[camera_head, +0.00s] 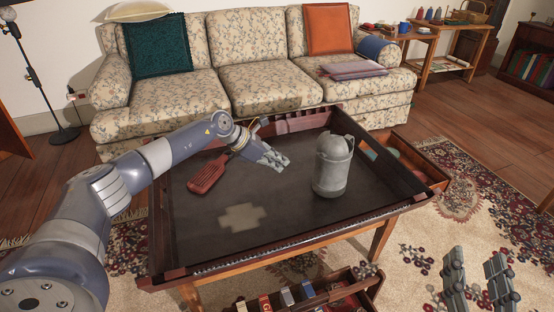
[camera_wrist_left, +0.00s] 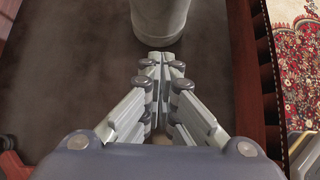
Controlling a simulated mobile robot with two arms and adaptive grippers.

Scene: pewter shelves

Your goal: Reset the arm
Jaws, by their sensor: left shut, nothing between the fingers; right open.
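My left arm reaches in from the left over the dark tray table (camera_head: 300,225). My left gripper (camera_head: 283,163) is shut and empty above the table's far part. It also shows shut in the left wrist view (camera_wrist_left: 162,62). A grey metal canister (camera_head: 333,168) stands upright on the table, to the right of the left gripper and apart from it in the head view. Its lower part shows just beyond the fingertips in the left wrist view (camera_wrist_left: 160,18). My right gripper (camera_head: 482,278) is open and empty at the lower right, over the rug, clear of the table.
A dark red slatted object (camera_head: 208,174) lies on the table under my left arm. The table has raised rims. Open drawers stick out at the right (camera_head: 412,181) and front (camera_head: 335,303). A floral sofa (camera_head: 262,88) stands behind. The table's front is clear.

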